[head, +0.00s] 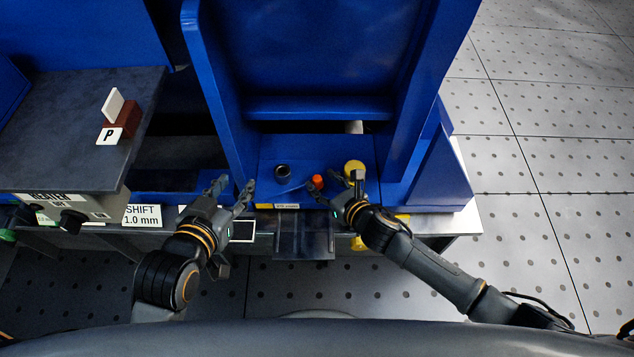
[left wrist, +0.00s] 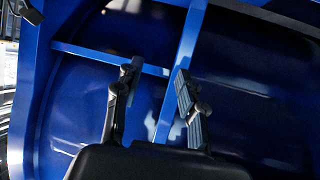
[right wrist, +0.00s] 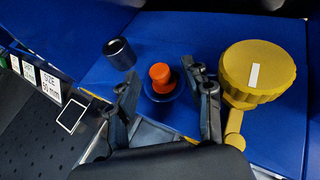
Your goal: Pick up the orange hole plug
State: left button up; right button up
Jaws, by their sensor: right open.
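The orange hole plug (head: 317,181) stands on the blue shelf of the frame, between a dark metal ring and a yellow knob. In the right wrist view the plug (right wrist: 160,76) has a rounded orange top and a wider dark base or dish under it. My right gripper (head: 332,187) is open at the plug; in its wrist view the fingertips (right wrist: 160,76) lie on either side of it, and I cannot tell whether they touch it. My left gripper (head: 234,186) is open and empty, left of the shelf, with its fingers (left wrist: 157,72) apart before blue panels.
The dark metal ring (right wrist: 119,54) stands left of the plug. The yellow knob (right wrist: 257,73) with a white mark stands close on the right. Blue uprights (head: 222,100) bound the shelf. A dark bench (head: 70,120) with a P sign (head: 109,135) is at left.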

aim_at(318, 179)
jog(key=b+x, duration=0.1)
jog(key=x, duration=0.1)
jog(key=shift+w+a+f, duration=0.2)
jog(key=shift+a, duration=0.05)
jog(key=shift+w+a, duration=0.15)
jog(key=shift+w, duration=0.1)
pick_arm(q)
notch_tip(318, 179, up, 6)
jog(key=w+d+t+h, duration=0.1)
jog(key=w+t, duration=0.1)
jog(key=t, duration=0.1)
jog(key=shift+w+d+f+t, duration=0.2)
jog(key=shift+d+f+t, duration=0.05)
jog(key=shift+t, duration=0.05)
pick_arm(e)
jog(key=shift+c, duration=0.4)
jog(key=c, duration=1)
